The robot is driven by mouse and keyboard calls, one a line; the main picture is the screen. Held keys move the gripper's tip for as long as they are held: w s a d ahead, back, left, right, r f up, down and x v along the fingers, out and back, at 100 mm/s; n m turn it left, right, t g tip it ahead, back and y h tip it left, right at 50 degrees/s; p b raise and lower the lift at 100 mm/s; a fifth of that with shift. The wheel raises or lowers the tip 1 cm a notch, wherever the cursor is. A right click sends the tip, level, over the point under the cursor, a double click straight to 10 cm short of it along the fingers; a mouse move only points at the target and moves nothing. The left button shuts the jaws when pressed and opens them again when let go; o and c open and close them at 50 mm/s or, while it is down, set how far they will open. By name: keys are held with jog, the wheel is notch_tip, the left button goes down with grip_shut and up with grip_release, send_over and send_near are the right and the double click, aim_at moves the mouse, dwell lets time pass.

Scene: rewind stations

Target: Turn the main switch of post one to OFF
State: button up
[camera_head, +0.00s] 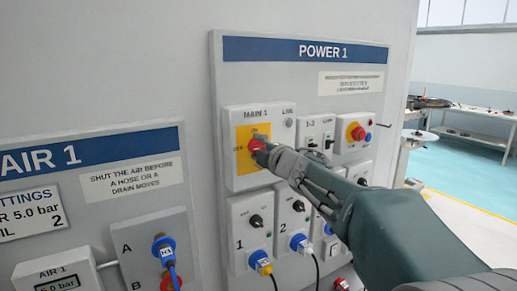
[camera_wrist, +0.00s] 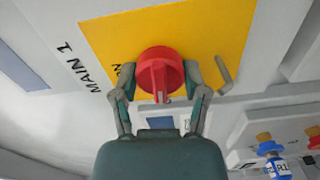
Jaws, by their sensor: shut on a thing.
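The main switch of post one is a red rotary knob (camera_head: 253,144) on a yellow plate (camera_head: 243,178), under the label MAIN 1 on the POWER 1 panel. An ON mark is above the knob and another mark to its left. My gripper (camera_head: 265,156) reaches it from the right and hides part of it. In the wrist view my gripper (camera_wrist: 160,82) has one finger on each side of the red knob (camera_wrist: 158,62), closed on it. The knob's raised bar runs up and down in that picture, with the ON mark off to the left.
A red-and-yellow stop button (camera_head: 356,132) and small breakers (camera_head: 319,133) sit right of the switch. Black selector knobs (camera_head: 256,221) and plugged sockets (camera_head: 262,262) are below. The AIR 1 panel (camera_head: 90,150) stands left. My arm covers the lower right.

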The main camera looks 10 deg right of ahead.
jog(key=shift+f, duration=0.25)
jog(key=o, duration=1.1)
jog(key=shift+a, duration=0.15)
jog(key=shift+o, duration=0.2)
jog(key=shift+s+d+f, duration=0.1)
jog(key=shift+s+d, duration=0.1)
jog(key=shift+s, duration=0.1)
jog(key=v, duration=1.1)
jog(key=shift+r, duration=0.25)
jog(key=shift+s+a, duration=0.1)
